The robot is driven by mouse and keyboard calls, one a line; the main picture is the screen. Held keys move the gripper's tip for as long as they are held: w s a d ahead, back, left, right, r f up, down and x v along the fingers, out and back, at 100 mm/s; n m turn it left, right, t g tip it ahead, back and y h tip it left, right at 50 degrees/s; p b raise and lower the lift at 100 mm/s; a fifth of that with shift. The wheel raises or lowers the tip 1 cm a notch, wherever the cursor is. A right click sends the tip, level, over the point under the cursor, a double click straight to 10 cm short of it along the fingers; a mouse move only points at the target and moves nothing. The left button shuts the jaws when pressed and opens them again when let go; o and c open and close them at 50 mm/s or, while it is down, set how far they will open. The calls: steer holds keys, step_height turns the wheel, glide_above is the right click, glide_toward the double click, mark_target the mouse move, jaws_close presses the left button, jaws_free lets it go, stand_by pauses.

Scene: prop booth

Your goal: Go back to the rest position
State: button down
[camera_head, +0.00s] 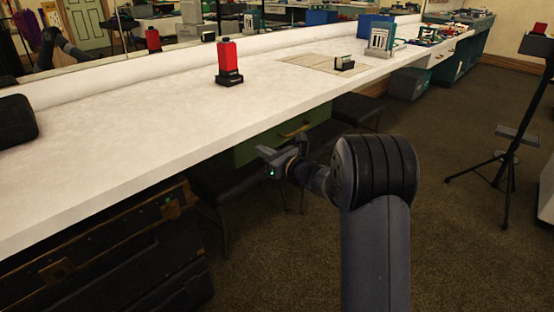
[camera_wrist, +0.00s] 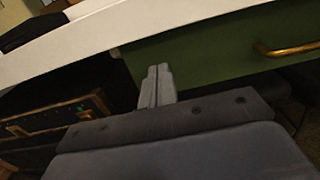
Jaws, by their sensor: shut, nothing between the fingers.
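My gripper (camera_head: 268,152) is below the front edge of the white counter, in front of the green drawer (camera_head: 272,138). In the wrist view its two grey fingers (camera_wrist: 157,84) lie side by side, shut, with nothing held. My arm reaches forward from the lower right in the head view. The green drawer with a brass handle also shows in the wrist view (camera_wrist: 215,55), behind and to the right of the fingers.
The white counter (camera_head: 120,120) runs across the view, with a red and black device (camera_head: 229,62) standing on it. Dark trunks (camera_head: 120,250) stand below it at left. A black tripod (camera_head: 507,150) stands at right. Carpet (camera_head: 450,230) is open between.

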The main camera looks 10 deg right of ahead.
steer(key=p+v, duration=0.2)
steer(key=v, duration=0.8)
steer(key=shift+w, duration=0.1)
